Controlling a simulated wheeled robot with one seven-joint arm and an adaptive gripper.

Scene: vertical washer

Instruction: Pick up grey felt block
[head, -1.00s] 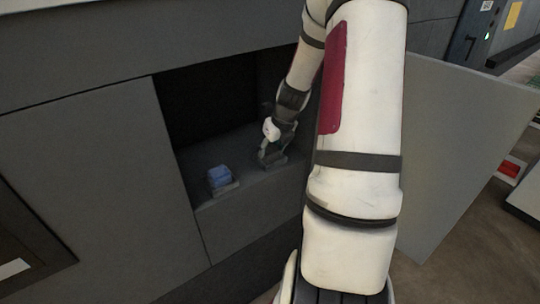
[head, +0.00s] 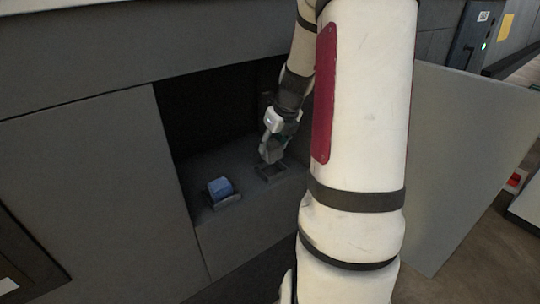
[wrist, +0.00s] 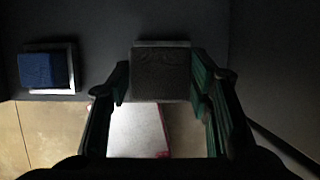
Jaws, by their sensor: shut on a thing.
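The grey felt block (wrist: 161,74) is between the two green-padded fingers of my gripper (wrist: 160,88) in the wrist view. My gripper is shut on it. In the head view my gripper (head: 271,156) is inside the dark compartment, just above a small shallow holder (head: 272,173) on the compartment floor. The block is hard to make out there against the dark gripper, and the gap between it and the holder is not clear.
A blue block (head: 220,187) sits in a similar holder to the left; it also shows in the wrist view (wrist: 42,69). The compartment has a dark left panel (head: 95,180) beside it and an open grey door (head: 460,150) on the right.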

